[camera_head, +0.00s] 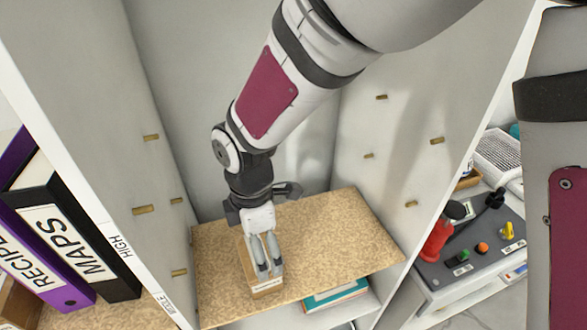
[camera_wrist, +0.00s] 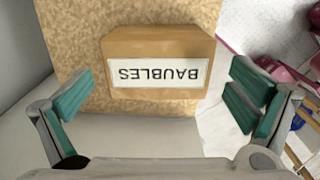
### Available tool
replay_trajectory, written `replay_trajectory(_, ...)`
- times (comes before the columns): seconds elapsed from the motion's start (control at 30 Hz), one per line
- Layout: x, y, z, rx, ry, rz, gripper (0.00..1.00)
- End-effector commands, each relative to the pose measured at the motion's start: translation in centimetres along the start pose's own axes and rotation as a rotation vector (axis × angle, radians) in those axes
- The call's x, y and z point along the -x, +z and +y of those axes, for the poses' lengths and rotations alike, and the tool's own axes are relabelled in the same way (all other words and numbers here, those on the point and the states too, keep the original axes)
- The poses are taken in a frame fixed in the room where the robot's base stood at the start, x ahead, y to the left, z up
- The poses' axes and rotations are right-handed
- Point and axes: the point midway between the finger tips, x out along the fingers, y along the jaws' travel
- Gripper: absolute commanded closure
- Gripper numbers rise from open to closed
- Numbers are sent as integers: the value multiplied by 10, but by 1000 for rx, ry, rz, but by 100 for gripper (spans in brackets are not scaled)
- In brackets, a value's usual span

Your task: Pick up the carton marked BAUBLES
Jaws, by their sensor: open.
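The carton marked BAUBLES (camera_wrist: 160,47) is a small brown box with a white label, upside down in the wrist view. It sits on the speckled tan shelf board (camera_wrist: 75,28), near the board's front edge. In the head view the carton (camera_head: 266,287) is mostly hidden beneath my gripper (camera_head: 268,272). In the wrist view my gripper (camera_wrist: 158,103) is open, with one teal-padded finger toward each side of the carton. The fingers are apart from the carton, and nothing is held between them.
Upright side panels (camera_head: 150,160) enclose the shelf bay at left and right. Binders marked MAPS (camera_head: 72,245) and RECIPE stand in the left bay. A control box (camera_head: 475,245) with knobs lies at right. A teal book (camera_head: 335,296) lies below the board, whose right part is clear.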

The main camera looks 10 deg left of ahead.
Motion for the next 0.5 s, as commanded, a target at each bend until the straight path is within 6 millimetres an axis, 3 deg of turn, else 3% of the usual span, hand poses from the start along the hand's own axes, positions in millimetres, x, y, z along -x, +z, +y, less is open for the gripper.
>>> replay_trajectory(0.1, -16, 0, -1, 0, -3, -1, 0)
replay_trajectory(0.37, -34, -2, 0, 0, -2, -1, 0)
replay_trajectory(0.5, -55, -5, 0, 0, -4, -2, 0)
